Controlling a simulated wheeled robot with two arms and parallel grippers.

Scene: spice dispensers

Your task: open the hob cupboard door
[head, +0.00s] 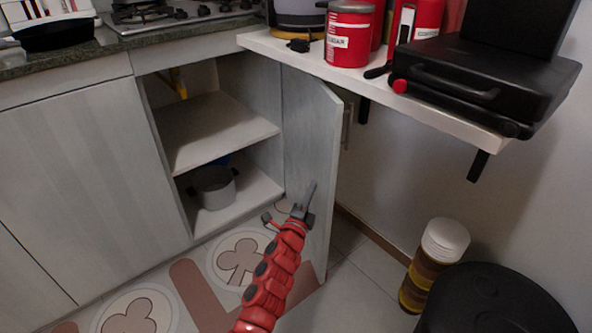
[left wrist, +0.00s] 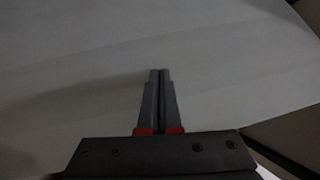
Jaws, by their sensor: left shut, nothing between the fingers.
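The hob cupboard door (head: 312,150) stands swung wide open on the right side of the cupboard, its edge facing me. A handle (head: 346,127) shows on its far side. The cupboard inside is exposed, with a middle shelf (head: 215,130) and a grey pot (head: 213,187) on the bottom. My left gripper (head: 304,200) is shut and empty, in front of the door's inner face near its lower part. In the left wrist view the shut fingers (left wrist: 160,85) lie against a pale panel; whether they touch it I cannot tell. My right gripper is not seen.
A white wall shelf (head: 440,105) with red tins (head: 349,35) and a black case (head: 485,80) overhangs the right side. A brown jar with a white lid (head: 445,240) and a round black object (head: 495,300) stand on the floor at right. The hob (head: 150,12) is above.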

